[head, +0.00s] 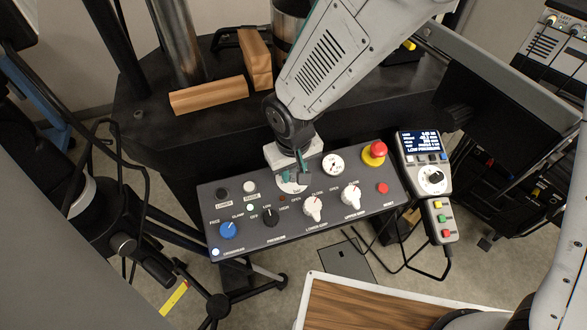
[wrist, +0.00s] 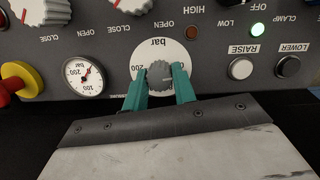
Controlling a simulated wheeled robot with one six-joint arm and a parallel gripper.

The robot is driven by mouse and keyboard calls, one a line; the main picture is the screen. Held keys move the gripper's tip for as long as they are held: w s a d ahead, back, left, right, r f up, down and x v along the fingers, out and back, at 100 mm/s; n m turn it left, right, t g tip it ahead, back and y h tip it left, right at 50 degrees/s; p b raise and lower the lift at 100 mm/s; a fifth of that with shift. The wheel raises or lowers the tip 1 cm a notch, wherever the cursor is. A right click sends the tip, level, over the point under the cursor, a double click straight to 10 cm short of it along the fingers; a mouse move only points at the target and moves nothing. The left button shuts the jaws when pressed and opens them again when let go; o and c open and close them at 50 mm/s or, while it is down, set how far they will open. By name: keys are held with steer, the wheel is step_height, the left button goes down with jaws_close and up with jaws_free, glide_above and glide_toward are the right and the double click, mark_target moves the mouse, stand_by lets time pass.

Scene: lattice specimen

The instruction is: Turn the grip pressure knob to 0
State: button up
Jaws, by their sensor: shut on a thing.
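The pressure knob (wrist: 159,76) is a small grey ridged knob on a white round dial plate marked "bar" and "200". In the wrist view the panel appears upside down. My gripper (wrist: 160,80) has its two teal fingers on either side of the knob, shut on it. A short pale mark shows on the knob, pointing roughly right in the wrist view. The lower part of the dial and most of its label are hidden by the fingers. In the head view my gripper (head: 299,172) covers the knob, and only part of the white dial plate (head: 290,188) shows.
The control panel (head: 240,250) carries a pressure gauge (head: 333,163), a red emergency button (head: 374,151), white lower and upper grip knobs (head: 312,210), a blue knob (head: 228,230) and several small buttons. A handheld controller (head: 430,178) stands at its right. Wooden blocks (head: 208,96) lie behind.

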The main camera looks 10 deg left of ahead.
mark_target(293, 175)
steer(key=shift+n, duration=0.3)
stand_by(0.4)
steer(key=o, duration=1)
steer(key=shift+r, duration=0.1)
steer(key=r, duration=0.7)
steer(key=shift+s+d+r, duration=0.1)
steer(key=shift+s+r, duration=0.2)
steer(key=shift+s, duration=0.05)
